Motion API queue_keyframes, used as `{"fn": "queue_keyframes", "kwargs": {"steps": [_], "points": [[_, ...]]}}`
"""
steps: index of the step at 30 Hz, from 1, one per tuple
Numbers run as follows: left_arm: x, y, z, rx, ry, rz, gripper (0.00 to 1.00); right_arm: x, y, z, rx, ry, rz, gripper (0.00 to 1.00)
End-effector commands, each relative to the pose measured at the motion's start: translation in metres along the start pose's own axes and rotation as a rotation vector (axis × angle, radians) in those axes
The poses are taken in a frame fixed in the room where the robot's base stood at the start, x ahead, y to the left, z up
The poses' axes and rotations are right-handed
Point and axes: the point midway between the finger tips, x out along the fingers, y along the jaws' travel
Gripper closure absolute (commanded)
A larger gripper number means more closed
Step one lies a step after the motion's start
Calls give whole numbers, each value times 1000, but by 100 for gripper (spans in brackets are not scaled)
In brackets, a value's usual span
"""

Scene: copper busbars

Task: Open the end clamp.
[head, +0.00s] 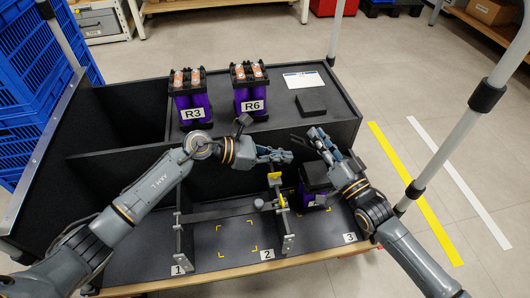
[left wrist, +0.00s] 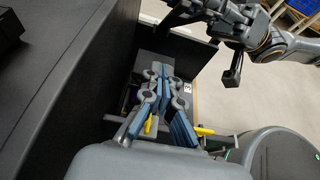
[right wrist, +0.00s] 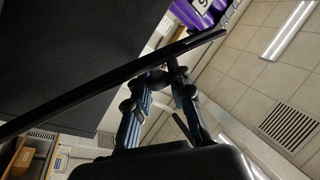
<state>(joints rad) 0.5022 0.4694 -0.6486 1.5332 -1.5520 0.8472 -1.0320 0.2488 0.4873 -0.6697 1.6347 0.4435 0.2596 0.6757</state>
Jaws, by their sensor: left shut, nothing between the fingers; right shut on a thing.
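The end clamp (head: 287,222) is a grey upright plate with yellow handles (head: 275,176), standing on the lower deck near the label 2. Yellow parts also show around the fingers in the left wrist view (left wrist: 203,131). My left gripper (head: 288,157) is shut and empty, just above the upper yellow handle; I cannot tell whether it touches. My right gripper (head: 312,138) is shut on a long dark bar, which crosses its fingertips in the right wrist view (right wrist: 90,89). The bar's far end is hard to make out in the head view.
A dark crossbar (head: 225,213) runs left from the clamp to another upright plate (head: 185,238). A black-topped purple module (head: 315,178) stands right of the clamp. Modules R3 (head: 193,103) and R6 (head: 251,98) stand on the upper shelf. The deck between the plates is clear.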

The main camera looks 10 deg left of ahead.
Motion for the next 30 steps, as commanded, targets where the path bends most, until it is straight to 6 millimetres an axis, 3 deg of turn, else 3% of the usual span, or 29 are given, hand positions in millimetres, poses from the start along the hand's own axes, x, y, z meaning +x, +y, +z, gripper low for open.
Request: {"fn": "queue_keyframes", "kwargs": {"steps": [3, 10, 23, 30], "points": [[23, 0, 4, 1, -4, -1, 100, -1, 2, 2, 0, -3, 4, 100], [27, 0, 33, 0, -1, -1, 100, -2, 2, 2, 0, -4, 4, 100], [28, 0, 39, -1, -1, 0, 100, -2, 2, 2, 0, -4, 4, 100], [31, 0, 55, 1, -4, 0, 100, -2, 2, 2, -1, -5, 4, 100]]}}
